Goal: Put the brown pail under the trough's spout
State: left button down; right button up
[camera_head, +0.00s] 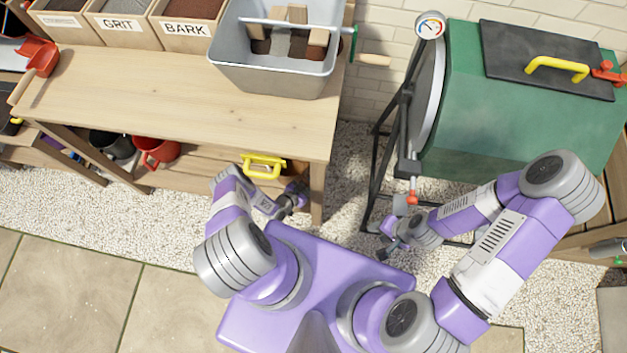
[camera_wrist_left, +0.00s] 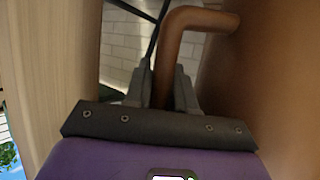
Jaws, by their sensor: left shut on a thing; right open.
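The brown pail (camera_wrist_left: 275,75) fills the right side of the left wrist view, very close. Its curved brown handle (camera_wrist_left: 178,38) runs down between the fingers. My left gripper (camera_wrist_left: 161,92) is shut on that handle. In the head view my left gripper (camera_head: 294,197) is low beside the bench's right front leg. The pail is mostly hidden there; I cannot make out its outline. A grey trough (camera_head: 272,78) stands on the bench's right end. I cannot make out its spout. My right gripper (camera_head: 388,248) is open and empty, low in front of the green drum's stand.
The wooden bench (camera_head: 180,90) carries bins of grit (camera_head: 122,22) and bark (camera_head: 186,26). The green drum (camera_head: 520,110) stands right. Gravel floor shows between bench and drum stand.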

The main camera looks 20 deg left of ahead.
pick_arm(q)
notch_tip(320, 180, down, 3)
jog(key=shift+f+b, duration=0.1)
jog(key=shift+b, duration=0.85)
pick_arm(e)
jog(key=shift+s+d+f, duration=0.1)
jog(key=shift+f, duration=0.5)
jog(key=shift+s+d+f, duration=0.1)
jog(key=shift+f, duration=0.45)
pick_arm(q)
jog(key=c, duration=0.9)
grip_release()
jog(key=shift+f, duration=0.1)
jog(key=shift+c, duration=0.2)
